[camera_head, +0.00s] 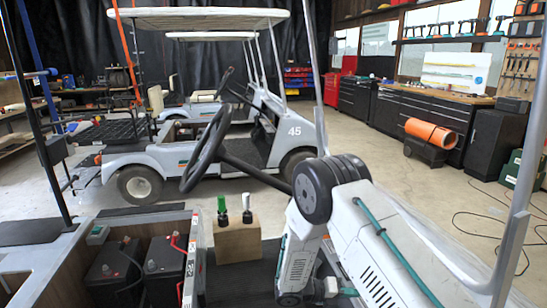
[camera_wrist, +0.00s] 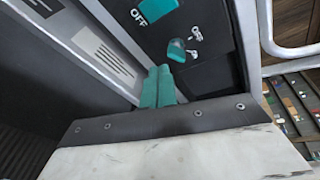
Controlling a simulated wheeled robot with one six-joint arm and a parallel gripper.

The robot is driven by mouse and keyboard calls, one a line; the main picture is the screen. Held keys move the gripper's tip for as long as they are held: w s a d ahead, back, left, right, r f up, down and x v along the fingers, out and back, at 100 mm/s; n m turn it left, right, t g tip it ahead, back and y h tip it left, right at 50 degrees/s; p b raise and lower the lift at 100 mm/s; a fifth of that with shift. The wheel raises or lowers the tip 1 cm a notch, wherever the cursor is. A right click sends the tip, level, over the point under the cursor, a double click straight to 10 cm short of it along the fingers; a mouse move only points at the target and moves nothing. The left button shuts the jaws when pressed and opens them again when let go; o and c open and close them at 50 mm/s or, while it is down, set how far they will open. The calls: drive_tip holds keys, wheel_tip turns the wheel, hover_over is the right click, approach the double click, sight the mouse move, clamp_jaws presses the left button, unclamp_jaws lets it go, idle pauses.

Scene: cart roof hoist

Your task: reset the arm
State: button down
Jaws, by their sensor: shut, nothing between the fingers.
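My gripper (camera_wrist: 158,87) shows in the wrist view as two teal fingers side by side, shut and empty. My gripper cannot be made out there.
A black steering wheel (camera_head: 206,146) stands close left of my arm. A wooden block (camera_head: 238,243) holds a green-topped and a white-topped item. Batteries (camera_head: 166,268) sit in an open bay at lower left. Cart 45 (camera_head: 293,131) stands behind. A roof post (camera_head: 518,205) rises at right.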

drive_tip(key=s+r+m+y, duration=0.7)
drive_tip(key=s+r+m, duration=0.9)
drive_tip(key=r, duration=0.2)
drive_tip(key=s+d+r+m+y, duration=0.1)
drive_tip(key=s+r+m+y, duration=0.7)
drive_tip(key=s+r+m, duration=0.8)
wheel_tip(320, 180, up, 3)
drive_tip(key=shift+s+r+m+t, duration=0.2)
drive_tip(key=shift+s+m+t, duration=0.1)
drive_tip(key=shift+s, duration=0.25)
